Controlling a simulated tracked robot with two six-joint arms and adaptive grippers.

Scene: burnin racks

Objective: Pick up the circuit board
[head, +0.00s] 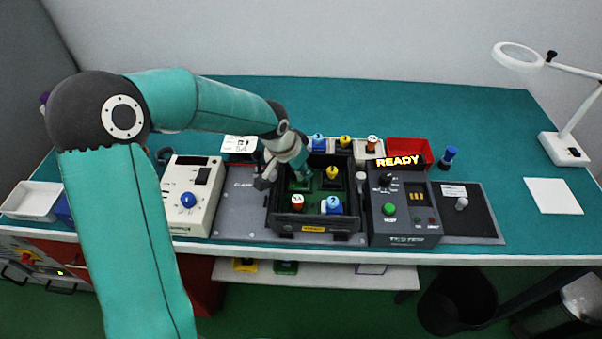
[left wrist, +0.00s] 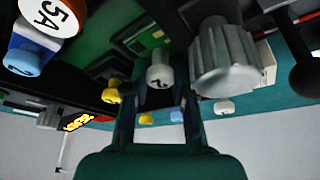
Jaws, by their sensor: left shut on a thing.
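A green circuit board (head: 300,187) lies in the upper left part of a black tray (head: 315,238), mostly covered by my left gripper (head: 299,176). In the left wrist view, a pale knob marked 2 (left wrist: 160,76) stands between the fingers of my left gripper (left wrist: 159,92), over the green board surface (left wrist: 122,42). The gripper is shut on this knob. The board's far edges are hidden. My right gripper is not in view.
The tray also holds parts with yellow (head: 332,172), red-and-white (head: 297,201) and blue (head: 333,204) knobs. A tester with a READY sign (head: 398,161) stands right of it, a white box (head: 191,194) to the left. The table's back is clear.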

